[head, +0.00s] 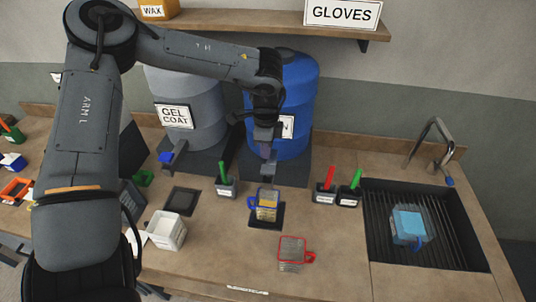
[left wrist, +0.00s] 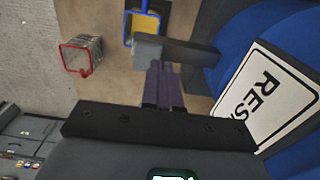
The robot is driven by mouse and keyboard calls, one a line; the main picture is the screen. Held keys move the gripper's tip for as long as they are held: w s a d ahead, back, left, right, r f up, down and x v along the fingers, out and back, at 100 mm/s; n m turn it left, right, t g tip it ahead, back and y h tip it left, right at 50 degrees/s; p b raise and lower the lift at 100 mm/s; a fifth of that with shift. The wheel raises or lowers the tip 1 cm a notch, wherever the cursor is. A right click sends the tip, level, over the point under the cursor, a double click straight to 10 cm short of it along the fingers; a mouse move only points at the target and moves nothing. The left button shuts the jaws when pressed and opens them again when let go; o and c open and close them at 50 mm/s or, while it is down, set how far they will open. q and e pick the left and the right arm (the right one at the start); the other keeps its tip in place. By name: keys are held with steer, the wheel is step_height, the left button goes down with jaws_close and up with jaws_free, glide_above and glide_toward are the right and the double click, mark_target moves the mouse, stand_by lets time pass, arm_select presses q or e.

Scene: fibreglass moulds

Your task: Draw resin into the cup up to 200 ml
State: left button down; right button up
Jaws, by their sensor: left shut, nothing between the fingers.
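The blue resin drum (head: 298,85) stands at the back; its label reads "RES" in the left wrist view (left wrist: 268,98). Its grey tap (head: 268,172) points out over a clear cup with a blue handle (head: 267,207), which holds amber liquid. The cup also shows in the left wrist view (left wrist: 142,28). I cannot read its level marks. My left gripper (head: 266,148) is shut and empty, with its fingertips (left wrist: 163,72) close by the tap's grey block (left wrist: 148,48); I cannot tell whether they touch. My right gripper is out of view.
The cup stands on a dark square pad (head: 268,224). A red-handled clear cup (head: 292,252) stands in front. Small pots with red and green handles (head: 324,194) stand to the right, before the sink (head: 375,235). A gel coat drum (head: 190,95) stands left, a white box (head: 166,232) nearer.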

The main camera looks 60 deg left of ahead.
mark_target(266, 164)
arm_select(q)
step_height(266, 164, up, 9)
stand_by(0.3)
steer(key=shift+f, duration=0.15)
stand_by(0.6)
